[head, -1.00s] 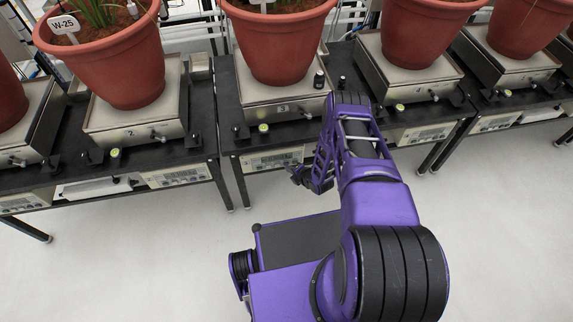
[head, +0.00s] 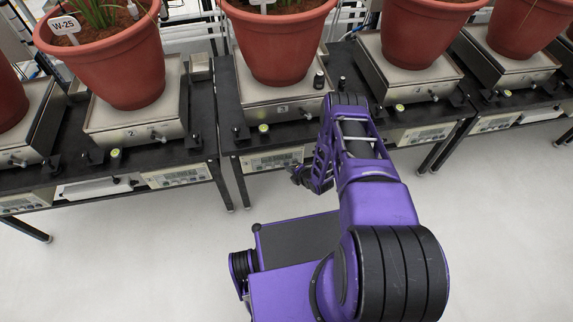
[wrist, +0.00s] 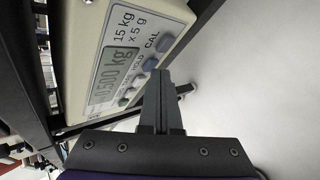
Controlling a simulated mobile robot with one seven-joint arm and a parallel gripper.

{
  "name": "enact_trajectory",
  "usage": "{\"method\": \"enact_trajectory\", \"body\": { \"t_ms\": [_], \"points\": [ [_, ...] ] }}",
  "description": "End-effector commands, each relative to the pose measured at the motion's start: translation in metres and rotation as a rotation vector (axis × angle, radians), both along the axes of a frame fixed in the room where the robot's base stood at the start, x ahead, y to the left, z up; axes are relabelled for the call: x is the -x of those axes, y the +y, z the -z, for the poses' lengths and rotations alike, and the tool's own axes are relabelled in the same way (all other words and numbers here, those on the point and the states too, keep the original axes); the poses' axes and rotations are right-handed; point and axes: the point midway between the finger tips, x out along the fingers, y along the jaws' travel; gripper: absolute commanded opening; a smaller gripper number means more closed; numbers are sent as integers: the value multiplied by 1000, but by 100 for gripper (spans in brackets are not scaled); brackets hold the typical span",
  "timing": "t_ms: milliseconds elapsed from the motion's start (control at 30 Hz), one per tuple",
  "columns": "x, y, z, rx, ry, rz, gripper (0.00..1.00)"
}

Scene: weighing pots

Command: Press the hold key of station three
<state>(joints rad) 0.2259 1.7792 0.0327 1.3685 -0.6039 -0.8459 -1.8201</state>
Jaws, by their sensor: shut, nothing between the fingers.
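Station three's indicator panel (head: 277,160) hangs at the table's front edge, below the scale marked 3 (head: 283,108). The wrist view shows a cream panel (wrist: 180,20) with a lit display (wrist: 113,73) and a row of keys. The key by the HOLD label (wrist: 150,63) is grey and lies beside the larger CAL key (wrist: 165,43). My gripper (wrist: 158,74) is shut and empty, with its fingertips close to the HOLD key. I cannot tell whether they touch it. In the head view my gripper (head: 300,178) is partly hidden by my arm, in front of the panel.
A terracotta pot (head: 278,45) stands on scale three. A pot tagged W-25 (head: 105,60) stands on scale two (head: 130,130), and more potted scales line the bench to the right. The pale floor (head: 510,220) in front is clear.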

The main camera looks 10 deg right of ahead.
Motion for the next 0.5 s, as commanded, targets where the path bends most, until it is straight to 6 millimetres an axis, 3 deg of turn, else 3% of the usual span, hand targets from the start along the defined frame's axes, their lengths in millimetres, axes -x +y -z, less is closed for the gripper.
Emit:
{"method": "enact_trajectory", "body": {
  "t_ms": [200, 500],
  "points": [
    [11, 0, -1, 1, 1, -1, 0],
    [12, 0, 0, 1, 1, 0, 0]
  ]
}}
